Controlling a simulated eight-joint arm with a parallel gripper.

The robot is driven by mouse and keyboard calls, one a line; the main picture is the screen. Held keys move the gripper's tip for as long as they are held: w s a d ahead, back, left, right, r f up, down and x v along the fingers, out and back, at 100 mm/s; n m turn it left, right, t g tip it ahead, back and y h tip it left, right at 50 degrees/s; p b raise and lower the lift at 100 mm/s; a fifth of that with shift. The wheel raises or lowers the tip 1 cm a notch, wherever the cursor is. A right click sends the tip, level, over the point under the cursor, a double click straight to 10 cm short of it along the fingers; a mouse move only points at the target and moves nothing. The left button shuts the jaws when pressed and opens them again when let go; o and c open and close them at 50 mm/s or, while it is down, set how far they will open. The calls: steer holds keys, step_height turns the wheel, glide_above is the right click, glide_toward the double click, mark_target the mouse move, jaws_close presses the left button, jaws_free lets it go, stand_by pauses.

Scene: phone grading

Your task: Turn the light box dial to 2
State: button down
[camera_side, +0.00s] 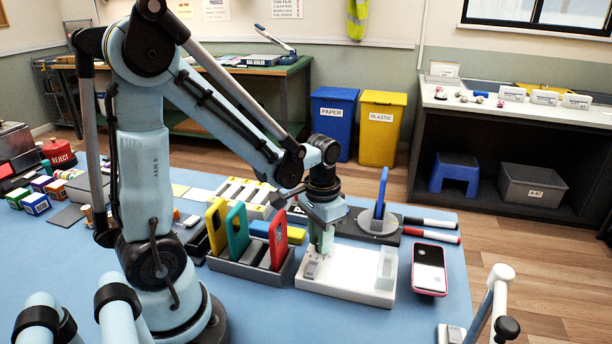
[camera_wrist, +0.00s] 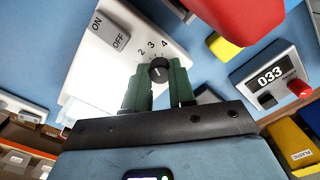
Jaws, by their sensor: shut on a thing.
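The white light box (camera_side: 345,288) lies on the blue mat in the side view, and its top fills the upper left of the wrist view (camera_wrist: 95,65). It has a grey ON/OFF switch (camera_wrist: 112,34) and a small black dial (camera_wrist: 158,66) with 2, 3 and 4 printed beside it. My gripper (camera_side: 321,246) points down over the box, its green fingers on both sides of the dial and shut on it. In the side view the fingers hide the dial. I cannot clearly tell which number its mark points to.
A grey rack (camera_side: 250,272) with several coloured phones stands close left of the box. A pink-edged phone (camera_side: 430,268) lies to its right. A blue phone (camera_side: 381,190) stands upright on a round stand behind. A counter reading 033 (camera_wrist: 270,76) is near the fingers.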

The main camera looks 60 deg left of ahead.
steer(key=n, duration=0.4)
steer(key=shift+n, duration=0.3)
stand_by(0.3)
steer(key=c, duration=0.9)
jaws_free()
steer(key=shift+c, duration=0.2)
steer(key=shift+r, duration=0.1)
step_height(320, 180, up, 12)
steer(key=shift+d, duration=0.1)
steer(key=s+d+f+m+t, duration=0.1)
steer(key=d+f+m+t, duration=0.1)
steer(key=d+m+t, duration=0.3)
steer(key=shift+d+m+t, duration=0.3)
steer(key=shift+d+t, duration=0.3)
steer(key=shift+t, duration=0.5)
